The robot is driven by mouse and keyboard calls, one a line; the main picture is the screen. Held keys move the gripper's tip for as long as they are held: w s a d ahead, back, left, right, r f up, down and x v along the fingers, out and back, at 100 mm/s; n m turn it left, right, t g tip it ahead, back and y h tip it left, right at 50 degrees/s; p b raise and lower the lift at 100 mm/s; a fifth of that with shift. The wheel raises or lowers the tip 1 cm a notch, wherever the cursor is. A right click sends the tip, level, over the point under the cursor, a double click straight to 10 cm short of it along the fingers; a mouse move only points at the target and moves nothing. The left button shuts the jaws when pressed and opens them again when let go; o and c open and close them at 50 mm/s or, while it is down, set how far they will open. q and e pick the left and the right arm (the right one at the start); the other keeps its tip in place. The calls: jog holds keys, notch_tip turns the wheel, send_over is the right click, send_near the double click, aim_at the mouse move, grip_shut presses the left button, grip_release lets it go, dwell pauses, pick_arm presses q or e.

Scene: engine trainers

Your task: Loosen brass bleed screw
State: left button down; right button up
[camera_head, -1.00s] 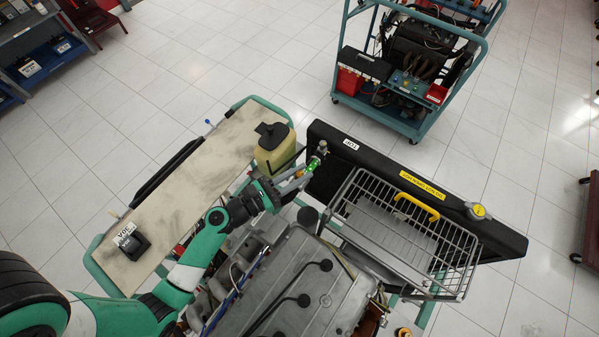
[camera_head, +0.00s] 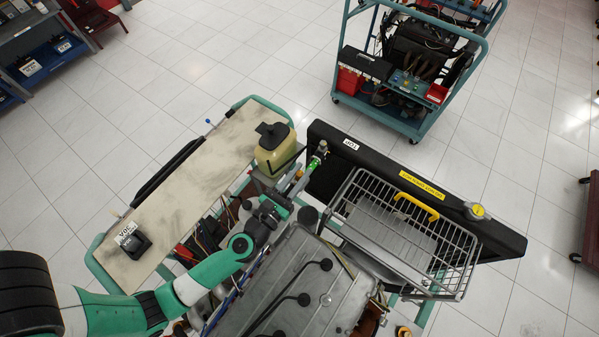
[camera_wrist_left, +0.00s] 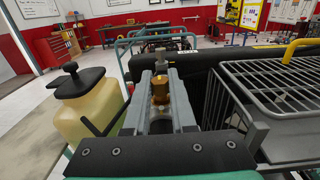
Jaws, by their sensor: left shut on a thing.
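The brass bleed screw (camera_wrist_left: 160,92) stands upright between the two grey fingers of my left gripper (camera_wrist_left: 160,112) in the left wrist view. My left gripper (camera_head: 303,178) also shows in the head view, shut on the screw beside the near-left end of the black radiator panel (camera_head: 340,170). The fingers cover the screw's sides. A small green fitting (camera_head: 314,163) with a metal top sits just past the fingertips. My right gripper is out of view.
A cream reservoir with a black cap (camera_head: 275,150) stands close left of the gripper. A wire basket with a yellow handle (camera_head: 400,240) is close on the right. The grey engine cover (camera_head: 290,285) lies below. Another engine trainer (camera_head: 410,70) stands behind.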

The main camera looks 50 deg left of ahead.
pick_arm(q)
jog(key=c, duration=0.7)
grip_release()
jog(key=shift+c, duration=0.2)
jog(key=b+v, duration=0.2)
jog(key=v, duration=0.9)
jog(key=shift+s, duration=0.3)
